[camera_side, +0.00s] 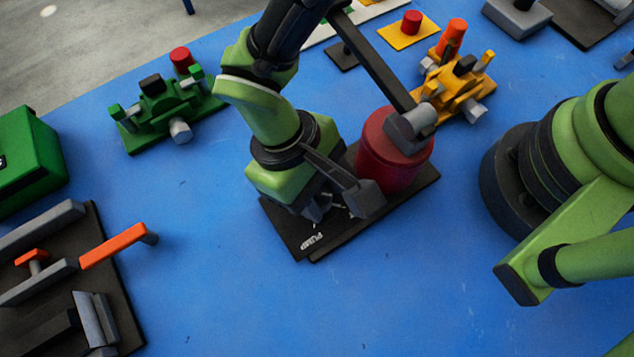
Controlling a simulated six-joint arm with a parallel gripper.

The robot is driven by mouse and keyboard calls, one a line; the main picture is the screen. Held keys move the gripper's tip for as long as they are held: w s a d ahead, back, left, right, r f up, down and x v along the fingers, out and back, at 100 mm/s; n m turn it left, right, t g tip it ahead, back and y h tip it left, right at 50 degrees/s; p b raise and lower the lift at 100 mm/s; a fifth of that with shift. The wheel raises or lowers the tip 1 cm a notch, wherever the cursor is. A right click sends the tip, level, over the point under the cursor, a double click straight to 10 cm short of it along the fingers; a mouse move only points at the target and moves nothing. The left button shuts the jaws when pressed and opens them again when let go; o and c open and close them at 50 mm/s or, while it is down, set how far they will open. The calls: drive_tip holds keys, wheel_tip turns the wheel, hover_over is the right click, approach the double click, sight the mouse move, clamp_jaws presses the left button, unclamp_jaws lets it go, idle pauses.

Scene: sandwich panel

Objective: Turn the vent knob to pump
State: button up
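A black base plate (345,238) lies on the blue table and carries a red cylinder (388,155). The white word PUMP (312,242) is printed near the plate's front left edge. A grey block on top of the cylinder joins a long dark lever (372,62) that slants up and to the left. My gripper (320,210) points down over the left part of the plate, left of the cylinder and just behind the PUMP label. It covers the place around the label, so I cannot make out the vent knob. Its fingers are too small and dark to tell open from shut.
A green valve fixture (165,115) stands at the back left, and a yellow one (460,88) behind the cylinder. A green box (25,160) and a black panel with an orange-handled lever (112,246) are at the left. The table's front middle is clear.

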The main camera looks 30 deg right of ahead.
idle(0.3)
drive_tip(key=m+y, duration=0.2)
drive_tip(key=m, duration=0.3)
drive_tip(key=shift+d+m, duration=0.1)
drive_tip(key=shift+m, duration=0.2)
drive_tip(key=shift+m+y, duration=1)
drive_tip(key=shift+m, duration=1.3)
drive_tip(key=o, duration=0.9)
drive_tip(key=v, duration=1)
